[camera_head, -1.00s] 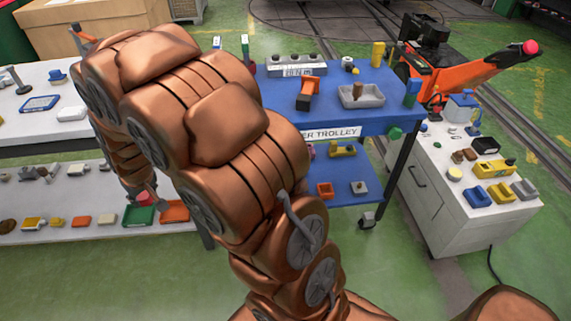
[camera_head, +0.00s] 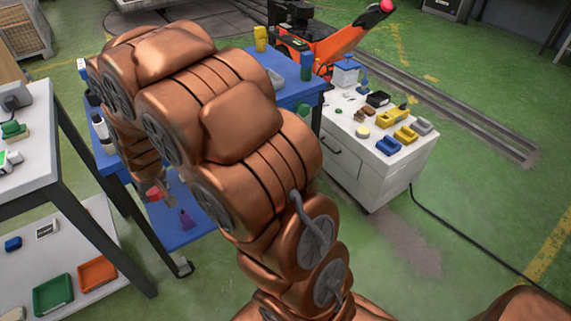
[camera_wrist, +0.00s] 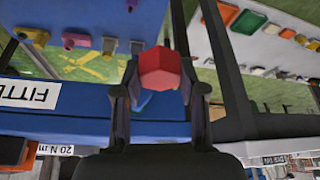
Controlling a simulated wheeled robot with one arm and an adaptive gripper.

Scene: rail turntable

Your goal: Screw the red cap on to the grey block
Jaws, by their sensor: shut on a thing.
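The red cap (camera_wrist: 160,68) is a faceted red piece held between the two dark fingers of my gripper (camera_wrist: 160,85) in the wrist view. The fingers are shut on its sides. In the head view the red cap (camera_head: 153,194) shows small below my arm's end, beside the blue trolley, and the gripper there is mostly hidden. I cannot make out the grey block for sure in either view now; my arm covers much of the trolley top.
The blue trolley (camera_head: 293,92) stands behind my arm. A white cabinet (camera_head: 375,180) with several small parts on top is at its right. A white table (camera_head: 30,125) with a lower shelf is at the left. Green floor at the right is mostly clear, with a black cable.

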